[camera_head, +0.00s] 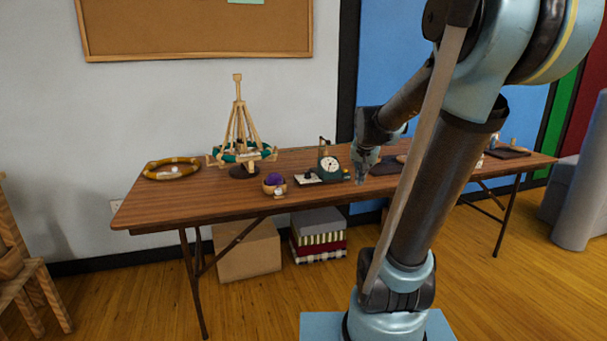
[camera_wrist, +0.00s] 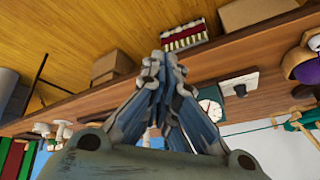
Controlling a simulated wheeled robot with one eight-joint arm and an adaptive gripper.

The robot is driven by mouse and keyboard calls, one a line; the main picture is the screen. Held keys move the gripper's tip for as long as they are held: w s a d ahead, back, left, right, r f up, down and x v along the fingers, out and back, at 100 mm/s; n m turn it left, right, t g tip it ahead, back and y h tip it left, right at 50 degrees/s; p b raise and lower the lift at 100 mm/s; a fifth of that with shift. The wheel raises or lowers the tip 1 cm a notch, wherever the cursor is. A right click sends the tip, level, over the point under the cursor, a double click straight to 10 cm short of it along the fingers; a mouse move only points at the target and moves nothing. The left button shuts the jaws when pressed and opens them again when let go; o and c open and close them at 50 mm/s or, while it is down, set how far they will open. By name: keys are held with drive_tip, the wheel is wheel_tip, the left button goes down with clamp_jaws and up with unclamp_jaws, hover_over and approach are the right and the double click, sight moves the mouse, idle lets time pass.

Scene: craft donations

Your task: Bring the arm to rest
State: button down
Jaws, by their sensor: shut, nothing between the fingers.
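My gripper (camera_head: 361,181) hangs from my bent arm, fingers pointing down, near the middle of the wooden table (camera_head: 180,209), just right of a small dark green device with a white dial (camera_head: 330,165). Whether it is over the tabletop or in front of it is hard to tell. In the wrist view the fingers of my gripper (camera_wrist: 165,62) are together at the tips and hold nothing. The dial device (camera_wrist: 211,104) shows beside the fingers there. My upper arm hides part of the table's right side.
On the table stand a wooden frame stand (camera_head: 240,130), an oval wooden tray (camera_head: 172,169) and a bowl with a purple ball (camera_head: 274,181). A cardboard box (camera_head: 247,252) and folded cloths (camera_head: 319,235) lie underneath. A grey sofa (camera_head: 581,190) stands right. Floor before the table is clear.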

drive_tip(key=s+f+n+g, duration=0.1)
drive_tip(key=s+f, duration=0.3)
drive_tip(key=s, duration=0.4)
drive_tip(key=s+f+n+g, duration=0.1)
drive_tip(key=s+f+n, duration=0.1)
drive_tip(key=s, duration=0.7)
drive_tip(key=s+f+n+g, duration=0.1)
drive_tip(key=s+f+n, duration=0.1)
drive_tip(key=s+f, duration=0.3)
drive_tip(key=s+a, duration=0.1)
drive_tip(key=s, duration=0.2)
drive_tip(key=shift+s+f+y, duration=0.3)
drive_tip(key=shift+s, duration=0.1)
drive_tip(key=shift+w+f+g, duration=0.2)
drive_tip(key=shift+w+g, duration=0.1)
drive_tip(key=shift+w, duration=0.2)
